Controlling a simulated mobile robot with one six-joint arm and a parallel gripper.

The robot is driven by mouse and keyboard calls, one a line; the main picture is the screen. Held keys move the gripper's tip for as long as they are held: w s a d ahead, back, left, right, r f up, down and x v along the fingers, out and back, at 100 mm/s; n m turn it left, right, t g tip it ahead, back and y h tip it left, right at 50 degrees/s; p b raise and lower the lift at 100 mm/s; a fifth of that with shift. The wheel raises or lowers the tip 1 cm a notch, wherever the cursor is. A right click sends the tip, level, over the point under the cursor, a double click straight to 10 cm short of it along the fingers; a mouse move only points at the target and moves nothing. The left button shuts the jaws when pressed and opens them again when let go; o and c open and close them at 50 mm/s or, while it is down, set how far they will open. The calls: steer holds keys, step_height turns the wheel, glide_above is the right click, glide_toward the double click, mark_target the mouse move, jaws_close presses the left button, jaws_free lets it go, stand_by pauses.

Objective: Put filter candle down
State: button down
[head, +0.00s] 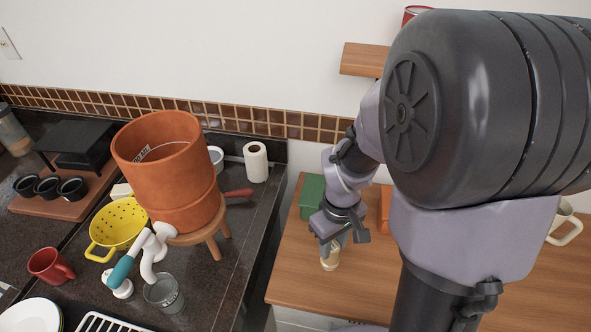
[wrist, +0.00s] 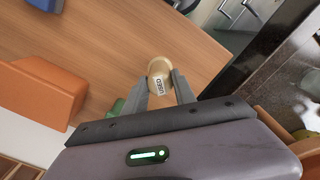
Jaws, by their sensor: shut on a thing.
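The filter candle (head: 330,258) is a small pale beige cylinder. In the wrist view the filter candle (wrist: 159,72) shows a white label reading "USED". My gripper (head: 336,236) points down over the wooden counter (head: 300,286), and it also shows in the wrist view (wrist: 161,86). It is shut on the candle, with one finger on each side. The candle is over the counter's left part; I cannot tell whether its base touches the wood. The terracotta filter pot (head: 165,170) stands open on a wooden stool (head: 214,240) to the left.
A green box (head: 312,194) and an orange box (head: 385,208) stand behind my gripper; the orange one is also in the wrist view (wrist: 48,92). The dark counter (head: 225,290) holds a yellow colander (head: 117,224) and a paper roll (head: 256,162). Bare wood surrounds the candle.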

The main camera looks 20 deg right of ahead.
steer(key=shift+w+d+f+b, duration=0.3)
steer(key=shift+w+f+b, duration=0.05)
steer(key=shift+w+f, duration=0.35)
steer(key=shift+w+d+f+b, duration=0.25)
steer(key=shift+w+f+b, duration=0.15)
steer(key=shift+w+f, duration=0.3)
steer(key=shift+w+d+f+b, duration=0.35)
steer(key=shift+w+f, duration=0.2)
steer(key=shift+w, duration=0.2)
steer(key=shift+f, duration=0.2)
steer(key=c, duration=1)
jaws_free()
